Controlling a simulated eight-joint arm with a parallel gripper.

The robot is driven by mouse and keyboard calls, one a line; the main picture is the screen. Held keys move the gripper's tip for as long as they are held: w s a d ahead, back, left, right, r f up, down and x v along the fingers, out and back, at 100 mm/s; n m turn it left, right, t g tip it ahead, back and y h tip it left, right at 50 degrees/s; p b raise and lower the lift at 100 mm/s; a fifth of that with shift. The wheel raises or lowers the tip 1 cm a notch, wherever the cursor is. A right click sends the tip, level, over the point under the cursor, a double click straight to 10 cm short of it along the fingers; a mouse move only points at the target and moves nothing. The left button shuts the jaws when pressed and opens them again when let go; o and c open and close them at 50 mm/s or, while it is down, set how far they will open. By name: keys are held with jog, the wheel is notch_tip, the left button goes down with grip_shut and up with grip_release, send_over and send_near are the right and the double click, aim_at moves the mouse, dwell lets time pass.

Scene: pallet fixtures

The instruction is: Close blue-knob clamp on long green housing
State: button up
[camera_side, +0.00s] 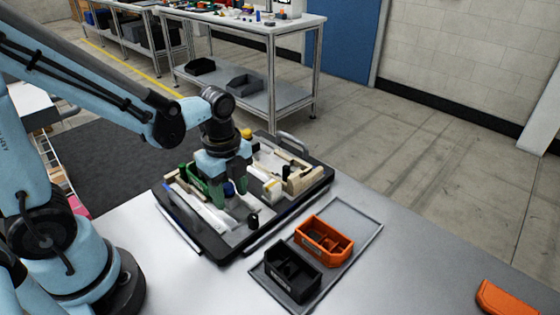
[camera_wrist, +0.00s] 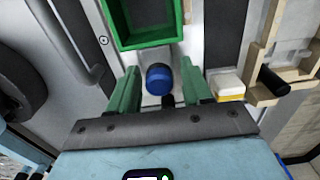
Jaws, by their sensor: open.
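A green open-topped housing (camera_wrist: 148,42) shows at the top of the wrist view, its far end cut off by the frame. The blue knob (camera_wrist: 159,79) of a clamp stands just off the housing's near end, over a pale strip. My gripper (camera_wrist: 161,69) is open, with one green finger on each side of the blue knob and gaps between. In the side view my gripper (camera_side: 226,182) is low over the pallet. There the housing is hard to tell from my green fingers.
The black-rimmed pallet (camera_side: 220,254) carries beige fixtures and other clamps, including a green knob (camera_side: 183,168) and a black knob (camera_side: 253,220). A black bin (camera_side: 292,274) and an orange bin (camera_side: 323,240) stand on a grey tray (camera_side: 366,226). Beige brackets (camera_wrist: 287,80) lie right of my fingers.

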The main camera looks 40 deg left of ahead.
dwell(0.3)
jog(key=shift+r, duration=4)
jog(key=n+t, duration=0.1)
jog(key=n, duration=0.2)
jog(key=n+t, duration=0.1)
jog(key=n, duration=0.2)
jog(key=shift+s+a+r, duration=0.15)
jog(key=shift+a+r, duration=0.05)
jog(key=n+t, duration=0.2)
jog(key=n, duration=0.2)
jog(key=shift+a+r, duration=0.15)
jog(key=n+t, duration=0.1)
jog(key=n, duration=0.3)
jog(key=shift+a+r+t, duration=0.15)
jog(key=shift+t, duration=0.25)
jog(key=n, duration=0.2)
jog(key=n+t, duration=0.1)
jog(key=n, duration=0.1)
jog(key=shift+a+r, duration=0.1)
jog(key=shift+r, duration=0.1)
